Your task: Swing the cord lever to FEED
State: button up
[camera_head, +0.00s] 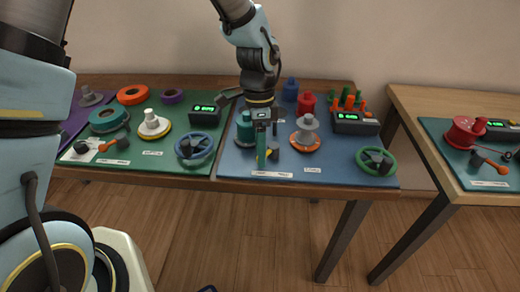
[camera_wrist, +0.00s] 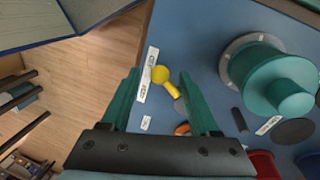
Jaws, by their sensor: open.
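A small lever with a round yellow knob (camera_wrist: 160,74) and a yellow shaft shows in the wrist view, beside a white label strip (camera_wrist: 148,75) near the front edge of the blue mat. In the head view only a bit of its yellow (camera_head: 270,153) shows behind my gripper. My gripper (camera_head: 262,163) points down over the front left of the blue mat. In the wrist view its teal fingers (camera_wrist: 158,76) are apart, one to each side of the knob, and nothing is gripped. The label's words are too small to read, and contact with the knob cannot be told.
A teal spool (camera_wrist: 285,92) stands close by on the blue mat. A grey spool on an orange base (camera_head: 306,135), a green handwheel (camera_head: 376,161) and a display box (camera_head: 355,122) stand to the right. The green mat (camera_head: 170,162) holds another lever, with an orange handle (camera_head: 118,144).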

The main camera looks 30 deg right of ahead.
jog(key=shift+s+f, duration=0.1)
jog(key=shift+f, duration=0.25)
jog(key=shift+c, duration=0.3)
grip_shut()
